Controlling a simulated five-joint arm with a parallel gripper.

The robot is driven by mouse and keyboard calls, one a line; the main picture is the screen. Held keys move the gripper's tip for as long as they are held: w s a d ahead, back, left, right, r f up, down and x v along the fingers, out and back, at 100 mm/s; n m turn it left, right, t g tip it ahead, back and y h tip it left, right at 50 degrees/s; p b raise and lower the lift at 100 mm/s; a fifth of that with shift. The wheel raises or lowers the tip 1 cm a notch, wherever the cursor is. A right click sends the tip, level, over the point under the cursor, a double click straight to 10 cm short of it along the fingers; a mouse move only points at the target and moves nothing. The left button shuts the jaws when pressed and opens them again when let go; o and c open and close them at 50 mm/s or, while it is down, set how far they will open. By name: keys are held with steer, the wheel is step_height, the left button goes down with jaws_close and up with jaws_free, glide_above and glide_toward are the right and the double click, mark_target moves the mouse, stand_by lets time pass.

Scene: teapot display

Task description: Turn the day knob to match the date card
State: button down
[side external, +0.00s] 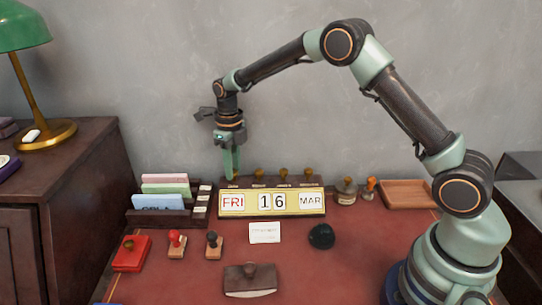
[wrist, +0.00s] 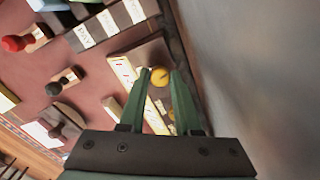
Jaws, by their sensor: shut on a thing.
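The desk calendar (side external: 272,214) has a brass front and reads FRI, 16, MAR in three windows. Several brass knobs stand in a row along its top, with labels too small to read. My gripper (side external: 231,175) points straight down at the calendar's left end, shut on the leftmost knob. In the wrist view this brass knob (wrist: 160,77) sits between the two green fingertips of my gripper (wrist: 160,76). In the side view the fingers hide it. The white date card (side external: 264,232) lies on the desk in front of the calendar; its writing is too small to read.
A card rack (side external: 165,213) stands close left of the calendar. Two stamps (side external: 346,191) and a wooden tray (side external: 406,194) are to the right. In front are a red box (side external: 131,253), small stamps (side external: 177,244), a rocker blotter (side external: 249,281) and a black round object (side external: 321,236).

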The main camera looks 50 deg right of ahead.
steer(key=shift+d, duration=0.1)
stand_by(0.4)
steer(key=c, duration=0.6)
jaws_free()
step_height(320, 180, up, 12)
